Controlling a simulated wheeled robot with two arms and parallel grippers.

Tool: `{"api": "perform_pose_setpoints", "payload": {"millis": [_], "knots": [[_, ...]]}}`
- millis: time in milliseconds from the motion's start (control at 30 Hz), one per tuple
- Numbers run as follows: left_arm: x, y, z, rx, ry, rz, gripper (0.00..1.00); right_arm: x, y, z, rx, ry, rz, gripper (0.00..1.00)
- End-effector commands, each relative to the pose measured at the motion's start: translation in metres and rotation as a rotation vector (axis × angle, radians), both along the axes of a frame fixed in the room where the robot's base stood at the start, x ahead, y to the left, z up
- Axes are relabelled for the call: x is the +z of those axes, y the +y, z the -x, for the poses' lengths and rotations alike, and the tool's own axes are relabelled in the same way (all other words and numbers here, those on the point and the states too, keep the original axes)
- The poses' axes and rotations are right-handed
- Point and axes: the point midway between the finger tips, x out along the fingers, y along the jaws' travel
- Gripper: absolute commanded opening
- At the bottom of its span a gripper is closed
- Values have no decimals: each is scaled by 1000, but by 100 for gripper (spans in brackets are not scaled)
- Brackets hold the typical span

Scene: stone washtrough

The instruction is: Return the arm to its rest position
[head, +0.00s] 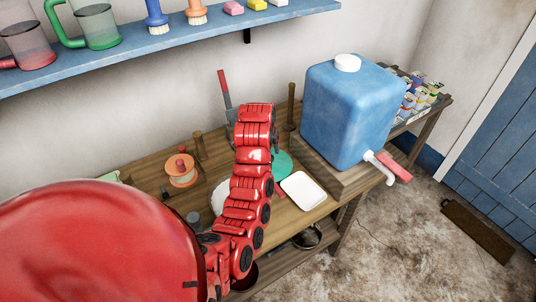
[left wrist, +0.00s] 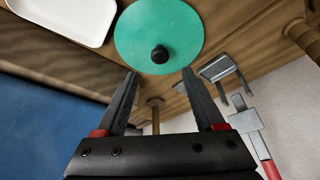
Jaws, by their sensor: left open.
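My left arm (head: 250,185) is red and jointed. It reaches over the wooden bench in the head view, and its gripper is hidden there. In the left wrist view my left gripper (left wrist: 160,74) is open, with nothing between its two dark fingers. A green disc with a black knob (left wrist: 185,28) lies beyond the fingertips; the disc also shows in the head view (head: 284,166), partly behind the arm. My right gripper is in neither view.
A blue water container (head: 345,110) with a white tap stands right of the arm. A white tray (head: 303,190) lies on the bench. A red-handled tool (head: 224,90) stands near the wall, and an orange spool (head: 181,170) sits left. A blue shelf (head: 170,45) with jugs and brushes hangs above.

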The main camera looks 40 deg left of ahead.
Motion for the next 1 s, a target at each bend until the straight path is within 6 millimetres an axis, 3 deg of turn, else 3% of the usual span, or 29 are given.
{"api": "perform_pose_setpoints", "payload": {"millis": [200,767,1000], "knots": [[15,-2,5,1,-2,0,70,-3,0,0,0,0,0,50],[18,-3,6,1,-2,0,70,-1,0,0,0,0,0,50],[60,-2,6,1,-2,0,70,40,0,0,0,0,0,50]]}}
